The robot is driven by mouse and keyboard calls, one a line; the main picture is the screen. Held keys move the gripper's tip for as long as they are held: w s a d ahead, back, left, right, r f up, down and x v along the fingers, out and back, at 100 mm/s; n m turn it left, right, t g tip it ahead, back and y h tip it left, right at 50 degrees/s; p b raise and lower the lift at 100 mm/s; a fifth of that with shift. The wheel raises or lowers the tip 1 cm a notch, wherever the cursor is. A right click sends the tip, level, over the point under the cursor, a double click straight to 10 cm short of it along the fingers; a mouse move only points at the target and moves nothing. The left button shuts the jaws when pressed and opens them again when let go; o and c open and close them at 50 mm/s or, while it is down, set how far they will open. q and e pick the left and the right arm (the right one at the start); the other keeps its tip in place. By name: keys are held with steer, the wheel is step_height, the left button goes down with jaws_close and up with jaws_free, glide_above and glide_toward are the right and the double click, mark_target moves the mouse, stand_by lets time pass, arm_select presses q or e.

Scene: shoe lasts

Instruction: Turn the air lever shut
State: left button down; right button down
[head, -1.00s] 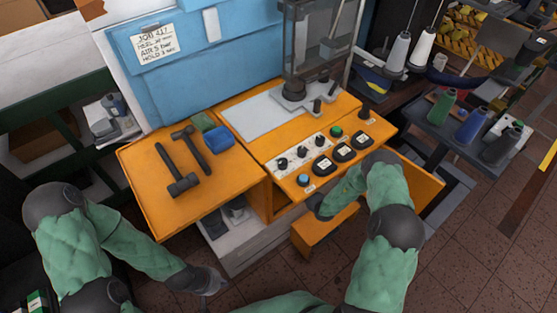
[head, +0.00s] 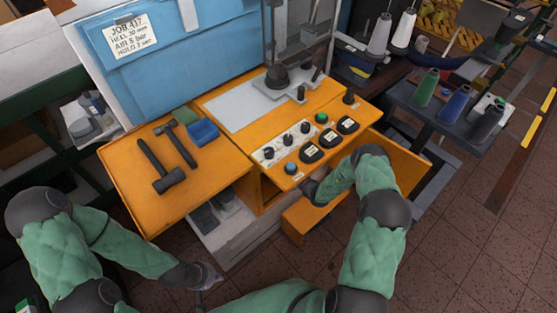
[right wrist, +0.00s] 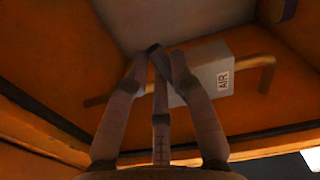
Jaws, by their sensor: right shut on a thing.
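The air valve shows in the right wrist view as a pale box (right wrist: 212,76) marked AIR, with a copper-coloured pipe on either side, under the orange bench. A dark lever (right wrist: 157,58) stands at its left end. The fingers of my right gripper (right wrist: 160,62) are closed around the lever. In the head view the bench edge hides that gripper's fingers and the valve; only the dark wrist (head: 308,190) shows below the control panel. My left gripper (head: 207,277) hangs low in front of the bench, away from everything; its fingers are too small to judge.
The orange bench (head: 215,205) carries two hammers (head: 160,170) and a blue item (head: 203,132). The control panel (head: 270,152) has knobs, gauges and buttons. An open orange door or drawer (head: 405,160) stands right of my right arm. A thread-spool table (head: 440,120) is farther right.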

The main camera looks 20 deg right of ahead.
steer(key=shift+f+m, duration=0.8)
steer(key=shift+m, duration=0.4)
steer(key=c, duration=1.1)
jaws_free()
steer(key=shift+d, duration=0.1)
steer(key=shift+o, duration=0.2)
steer(key=v, duration=1.2)
